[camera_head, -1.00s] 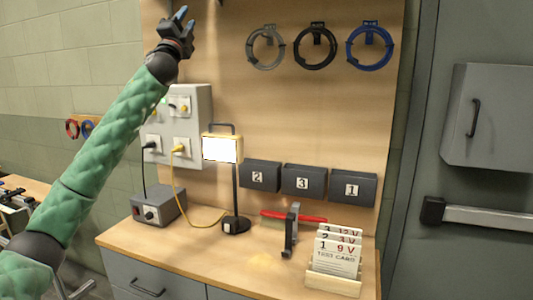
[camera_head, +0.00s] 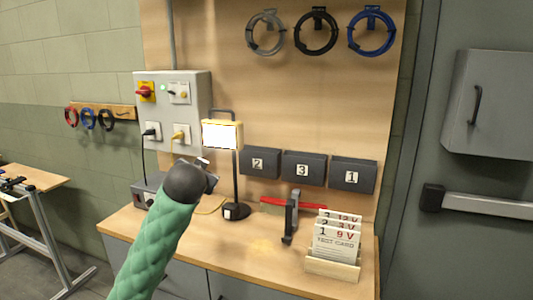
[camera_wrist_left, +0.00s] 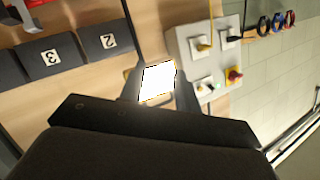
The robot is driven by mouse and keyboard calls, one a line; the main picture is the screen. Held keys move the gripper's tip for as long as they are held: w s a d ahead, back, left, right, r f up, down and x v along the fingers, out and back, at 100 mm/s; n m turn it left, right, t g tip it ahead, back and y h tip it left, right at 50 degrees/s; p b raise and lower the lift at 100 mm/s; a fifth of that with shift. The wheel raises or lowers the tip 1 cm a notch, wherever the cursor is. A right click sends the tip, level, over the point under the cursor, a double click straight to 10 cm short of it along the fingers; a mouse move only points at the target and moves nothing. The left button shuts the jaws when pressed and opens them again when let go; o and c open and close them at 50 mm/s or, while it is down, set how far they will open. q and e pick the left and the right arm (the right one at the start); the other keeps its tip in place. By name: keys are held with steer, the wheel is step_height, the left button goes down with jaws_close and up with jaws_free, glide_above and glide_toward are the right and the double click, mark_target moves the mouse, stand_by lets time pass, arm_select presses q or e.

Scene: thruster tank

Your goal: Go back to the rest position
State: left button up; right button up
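My left gripper (camera_head: 209,170) shows in the head view in front of the bench, left of the lit lamp (camera_head: 221,135). Its green arm rises from the bottom of the picture. In the left wrist view my left gripper's two dark fingers (camera_wrist_left: 157,92) stand apart, with nothing held between them. The bright lamp face (camera_wrist_left: 158,82) shows behind the gap. My right gripper is in neither view.
A power supply (camera_head: 143,191) is partly hidden by my arm. Bins (camera_head: 303,169) and a socket panel (camera_head: 200,100) line the back board.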

arm_select(q)
steer(key=s+d+f+n+g+h, duration=0.15)
steer(key=s+f+g, duration=0.25)
steer(key=s+f, duration=1.3)
steer(key=s+d+f+g+h, duration=0.15)
steer(key=s+f+g, duration=0.25)
steer(key=s+f, duration=1.35)
steer(key=s+d+f+g, duration=0.1)
steer(key=s+f+g, duration=0.3)
steer(key=s+f, duration=1)
steer(key=shift+s+d+f+n, duration=0.15)
steer(key=shift+s+f+n, duration=0.3)
steer(key=shift+f, duration=0.45)
steer(key=shift+w, duration=0.1)
steer(key=shift+c, duration=0.2)
